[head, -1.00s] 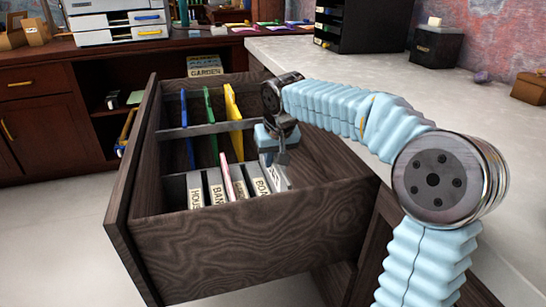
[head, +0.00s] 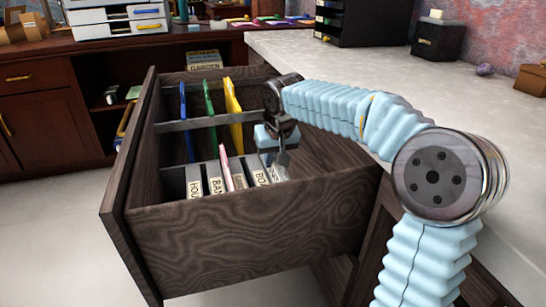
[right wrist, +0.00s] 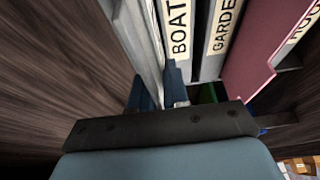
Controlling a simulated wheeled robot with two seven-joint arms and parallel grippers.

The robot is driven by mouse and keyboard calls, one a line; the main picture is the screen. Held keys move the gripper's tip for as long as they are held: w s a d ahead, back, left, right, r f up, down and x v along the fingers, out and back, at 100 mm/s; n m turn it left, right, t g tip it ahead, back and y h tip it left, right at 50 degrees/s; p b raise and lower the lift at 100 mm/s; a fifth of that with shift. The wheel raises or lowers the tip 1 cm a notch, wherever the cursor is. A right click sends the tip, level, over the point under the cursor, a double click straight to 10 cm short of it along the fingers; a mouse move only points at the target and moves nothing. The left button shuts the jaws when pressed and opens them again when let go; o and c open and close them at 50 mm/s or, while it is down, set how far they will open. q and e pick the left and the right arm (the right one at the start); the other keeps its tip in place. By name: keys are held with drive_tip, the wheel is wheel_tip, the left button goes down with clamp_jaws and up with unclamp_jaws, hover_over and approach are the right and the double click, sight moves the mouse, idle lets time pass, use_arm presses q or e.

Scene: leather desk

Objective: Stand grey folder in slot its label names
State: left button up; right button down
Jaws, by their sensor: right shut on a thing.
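My right gripper (head: 277,150) is shut on a grey folder (head: 282,166) inside the open drawer, at the right end of the front row. The folder also shows edge-on in the right wrist view (right wrist: 146,40), upright beside the divider labelled BOAT (right wrist: 179,35). Its lower part is hidden by the drawer front, and I cannot read its label. The front row has labels HOUSE (head: 194,187), BANK (head: 216,184), GARDEN (right wrist: 222,30) and BOAT (head: 261,177). A pink folder (head: 225,168) stands among them. My left gripper is not in view.
Blue (head: 187,125), green (head: 210,112) and yellow (head: 233,115) folders stand farther back in the drawer. The dark wooden drawer front (head: 250,232) rises close to the gripper. A pale desktop (head: 390,85) lies behind my right arm.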

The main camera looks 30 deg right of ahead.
drive_tip(key=shift+f+b, duration=0.6)
drive_tip(key=shift+f, duration=0.3)
drive_tip(key=c, duration=1)
unclamp_jaws()
drive_tip(key=shift+c, duration=0.2)
drive_tip(key=p+v, duration=0.3)
drive_tip(key=v, duration=0.9)
drive_tip(key=shift+a+r, duration=0.1)
drive_tip(key=shift+r, duration=0.15)
drive_tip(key=shift+s+r+p, duration=0.25)
drive_tip(key=shift+r+p, duration=0.05)
drive_tip(key=shift+r, duration=0.35)
drive_tip(key=shift+s+a, duration=0.1)
